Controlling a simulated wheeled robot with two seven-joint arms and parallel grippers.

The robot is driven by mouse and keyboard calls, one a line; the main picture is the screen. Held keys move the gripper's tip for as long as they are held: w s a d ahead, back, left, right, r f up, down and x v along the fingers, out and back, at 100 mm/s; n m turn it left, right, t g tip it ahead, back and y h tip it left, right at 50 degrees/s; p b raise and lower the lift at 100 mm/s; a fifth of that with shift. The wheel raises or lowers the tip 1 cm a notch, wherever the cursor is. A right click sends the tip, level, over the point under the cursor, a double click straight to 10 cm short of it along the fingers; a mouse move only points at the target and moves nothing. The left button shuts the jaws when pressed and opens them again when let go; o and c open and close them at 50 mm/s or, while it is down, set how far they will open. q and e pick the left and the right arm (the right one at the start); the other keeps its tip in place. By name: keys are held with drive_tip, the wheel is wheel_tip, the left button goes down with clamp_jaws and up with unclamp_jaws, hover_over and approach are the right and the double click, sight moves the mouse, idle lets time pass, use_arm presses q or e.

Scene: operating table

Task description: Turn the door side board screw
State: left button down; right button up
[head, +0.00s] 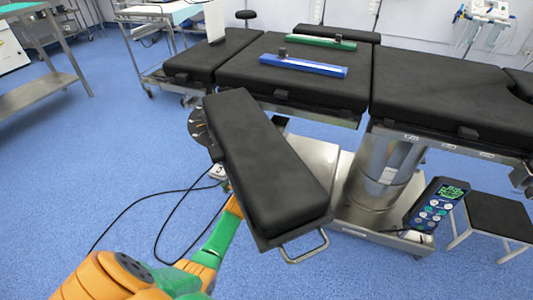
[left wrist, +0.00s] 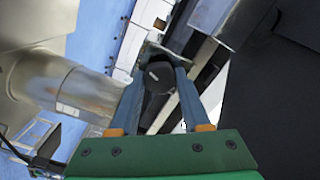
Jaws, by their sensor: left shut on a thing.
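The side board (head: 262,160) is a long black padded board. It sticks out from the near side of the operating table at an angle, with a metal handle (head: 303,246) at its near end. My left arm comes in from the lower left, and its gripper reaches under the board's left edge, where the fingertips are hidden in the head view. In the left wrist view my left gripper (left wrist: 161,76) is shut on a round black screw knob (left wrist: 158,78) on the underside, one finger on each side. My right gripper is not in view.
The operating table (head: 420,85) carries a blue bar (head: 304,66) and a green bar (head: 308,38). Its metal column (head: 380,175) stands right of the board. A control panel (head: 436,205) and a stool (head: 500,217) are at the right. Black cables lie on the blue floor.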

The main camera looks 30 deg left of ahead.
use_arm(q)
drive_tip(key=shift+f, duration=0.1)
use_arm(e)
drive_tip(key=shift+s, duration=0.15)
use_arm(q)
drive_tip(key=shift+c, duration=1.8)
unclamp_jaws()
drive_tip(key=p+v, duration=0.2)
drive_tip(key=v, duration=0.5)
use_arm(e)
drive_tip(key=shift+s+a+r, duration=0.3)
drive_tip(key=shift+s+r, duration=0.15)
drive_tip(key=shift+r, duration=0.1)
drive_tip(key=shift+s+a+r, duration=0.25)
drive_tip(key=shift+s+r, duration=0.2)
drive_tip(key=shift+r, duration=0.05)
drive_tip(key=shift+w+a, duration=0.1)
